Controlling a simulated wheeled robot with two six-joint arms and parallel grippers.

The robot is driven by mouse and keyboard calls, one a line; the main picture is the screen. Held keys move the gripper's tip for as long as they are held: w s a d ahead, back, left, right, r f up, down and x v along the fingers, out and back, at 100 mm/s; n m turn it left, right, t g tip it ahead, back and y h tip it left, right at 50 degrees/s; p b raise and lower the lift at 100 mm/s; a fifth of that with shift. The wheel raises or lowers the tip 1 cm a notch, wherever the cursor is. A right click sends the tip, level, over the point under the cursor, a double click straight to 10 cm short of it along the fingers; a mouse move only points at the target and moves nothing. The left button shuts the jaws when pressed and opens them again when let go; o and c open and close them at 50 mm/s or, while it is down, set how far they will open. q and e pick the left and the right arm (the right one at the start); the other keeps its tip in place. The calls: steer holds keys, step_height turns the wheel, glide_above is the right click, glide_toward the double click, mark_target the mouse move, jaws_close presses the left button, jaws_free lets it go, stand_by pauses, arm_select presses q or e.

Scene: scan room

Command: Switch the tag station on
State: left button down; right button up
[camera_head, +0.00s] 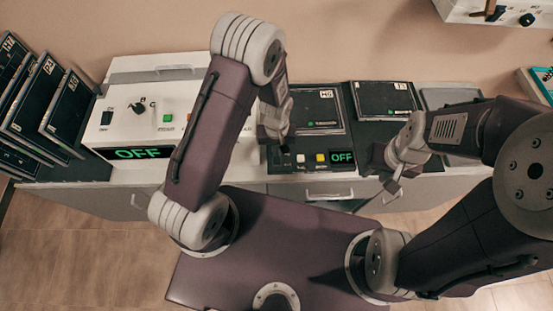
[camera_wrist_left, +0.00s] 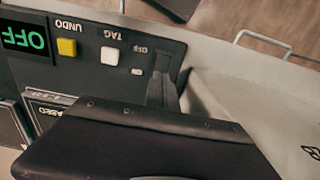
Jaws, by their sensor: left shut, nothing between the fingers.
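The tag station (camera_head: 313,168) is a dark panel on the counter with a lit green OFF display (camera_head: 342,157), which also shows upside down in the left wrist view (camera_wrist_left: 23,38). It has a yellow UNDO button (camera_wrist_left: 67,47) and a white TAG button (camera_wrist_left: 110,55). Beside them are OFF and ON labels, where my left gripper hides most or all of the switch. My left gripper (camera_head: 279,143) is shut and empty at that end of the panel; I cannot tell if it touches. My right gripper (camera_head: 387,175) hangs right of the station, its jaw opening unclear.
A white machine (camera_head: 150,75) with a knob, a green button and its own OFF display (camera_head: 138,153) stands left of the station. Black cases (camera_head: 318,106) lie behind the panel, and more (camera_head: 65,105) stand in a rack at far left. A drawer handle (camera_head: 322,196) juts below the counter.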

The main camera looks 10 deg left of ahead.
arm_select(q)
steer(key=shift+f+b, duration=0.5)
steer(key=shift+f, duration=0.25)
steer(key=shift+r, duration=0.1)
step_height(320, 180, up, 7)
steer(key=p, duration=0.6)
steer(key=shift+p, duration=0.3)
